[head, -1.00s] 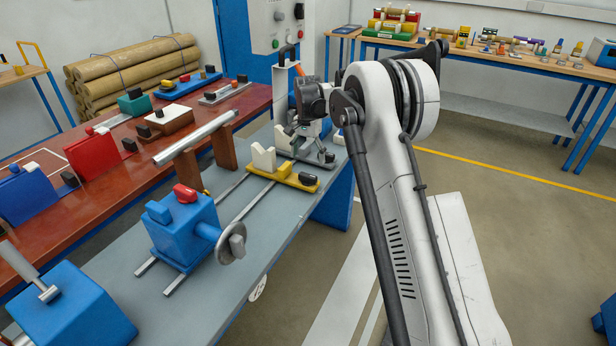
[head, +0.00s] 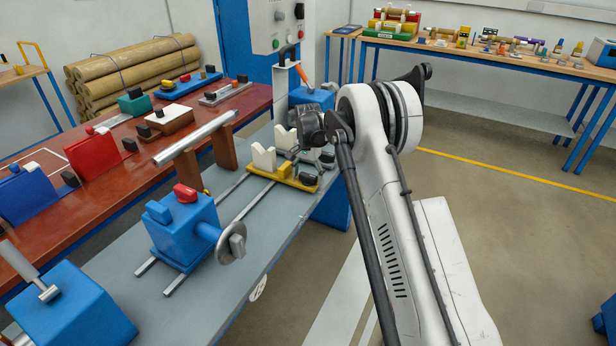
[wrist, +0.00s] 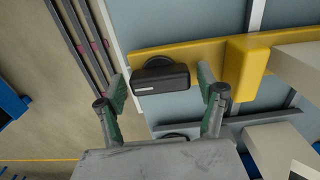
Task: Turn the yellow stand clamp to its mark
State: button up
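The yellow stand (head: 283,174) lies across the rails on the grey bench, with white cradle blocks on it. Its clamp is a black knob (head: 308,179) at the right end. In the wrist view the clamp (wrist: 160,78) is a black bar with a short pale line, over a round base near the end of the yellow stand (wrist: 205,52). My gripper (wrist: 164,86) is open, one finger on each side of the bar, with a small gap at both sides. In the head view my gripper (head: 312,158) is just above the clamp, its fingers partly hidden. I cannot make out the mark.
A second black clamp (head: 327,158) stands just behind, and its top shows partly under my gripper in the wrist view (wrist: 175,136). A blue headstock (head: 184,230) with a disc is nearer on the bench. The bench's right edge is close to the clamp.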

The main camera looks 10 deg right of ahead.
jog(key=c, duration=0.9)
jog(key=shift+c, duration=0.2)
jog(key=shift+n+b, duration=0.35)
jog(key=shift+n, duration=0.05)
jog(key=n+b, duration=0.2)
jog(key=n, duration=0.1)
jog(key=shift+f, duration=0.1)
jog(key=n+b, duration=0.2)
jog(key=n, duration=0.3)
jog(key=n+b, duration=0.1)
jog(key=n, duration=0.3)
jog(key=shift+n+b, duration=0.35)
jog(key=shift+n, duration=0.05)
jog(key=n, duration=0.4)
jog(key=shift+b, duration=0.4)
jog(key=shift+n, duration=0.3)
